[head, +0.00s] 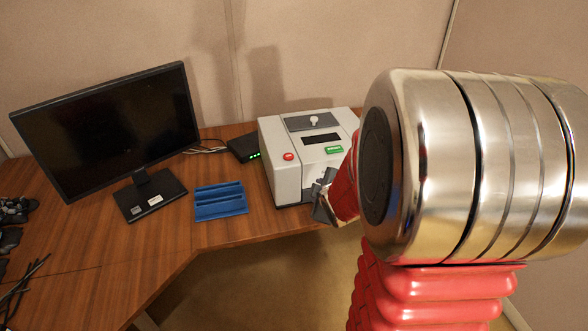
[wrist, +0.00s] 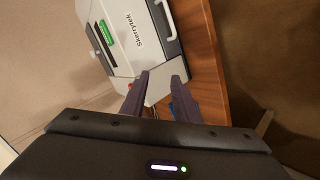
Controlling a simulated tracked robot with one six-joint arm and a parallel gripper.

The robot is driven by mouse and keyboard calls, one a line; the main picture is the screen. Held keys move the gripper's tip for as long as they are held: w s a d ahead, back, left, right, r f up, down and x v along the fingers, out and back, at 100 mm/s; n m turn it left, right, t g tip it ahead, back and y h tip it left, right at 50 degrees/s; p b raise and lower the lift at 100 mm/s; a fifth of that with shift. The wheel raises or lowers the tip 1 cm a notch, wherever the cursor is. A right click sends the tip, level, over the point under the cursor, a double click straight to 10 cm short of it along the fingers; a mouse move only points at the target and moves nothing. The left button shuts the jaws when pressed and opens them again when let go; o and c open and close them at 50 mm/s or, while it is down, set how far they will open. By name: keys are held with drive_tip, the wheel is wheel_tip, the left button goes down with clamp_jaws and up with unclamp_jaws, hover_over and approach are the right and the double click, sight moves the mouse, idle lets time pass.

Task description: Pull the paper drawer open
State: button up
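The grey-white printer (head: 287,165) stands on the wooden desk, with a red button, a green button and a dark display on top. In the head view my gripper (head: 322,196) is by the printer's front right, partly hidden by my arm.
A monitor (head: 108,125) stands at the left of the desk (head: 240,232). A blue holder (head: 220,200) and a black box with green lights (head: 243,148) are left of the printer. Controllers and cables (head: 15,212) lie at the far left. Floor is open before the desk.

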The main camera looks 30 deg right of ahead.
drive_tip(key=s+d+f+n+t, duration=0.5)
drive_tip(key=s+d+f+n, duration=0.1)
drive_tip(key=f, duration=0.7)
drive_tip(key=s+d, duration=0.1)
drive_tip(key=d, duration=0.1)
drive_tip(key=shift+d, duration=0.35)
drive_tip(key=shift+f, duration=0.1)
drive_tip(key=x, duration=1.3)
drive_tip(key=shift+w+d+r, duration=0.2)
drive_tip(key=shift+w+d, duration=0.05)
drive_tip(key=shift+w, duration=0.1)
clamp_jaws()
